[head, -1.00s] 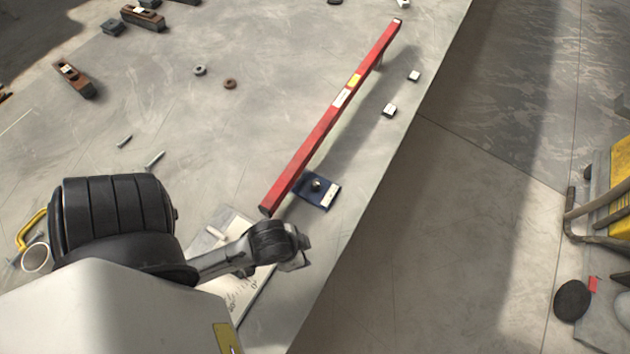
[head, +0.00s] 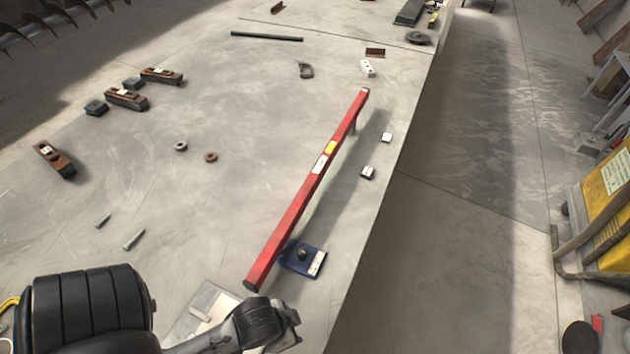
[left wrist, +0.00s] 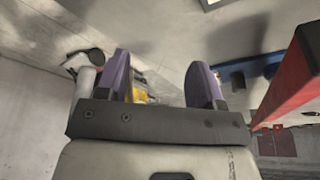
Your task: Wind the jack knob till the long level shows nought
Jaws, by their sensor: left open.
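The long red level (head: 295,205) slants across the table, its near end beside a blue jack plate (head: 312,268). A yellow patch and a white label sit near its middle; the reading is too small to tell. The dark round jack knob (head: 302,254) stands on the plate. My left gripper (head: 291,326) is just short of the plate, apart from the knob. In the left wrist view its two purple fingers (left wrist: 162,82) are spread and empty. There the red level (left wrist: 288,75) is at the right and the blue plate (left wrist: 240,70) lies beyond the fingers. My right gripper is out of view.
Two small white blocks (head: 368,173) lie right of the level, near the table's right edge. Two ring nuts (head: 211,157), bolts (head: 134,239) and wooden planes (head: 126,98) lie to the left. A pale sheet (head: 205,308) lies at the near end.

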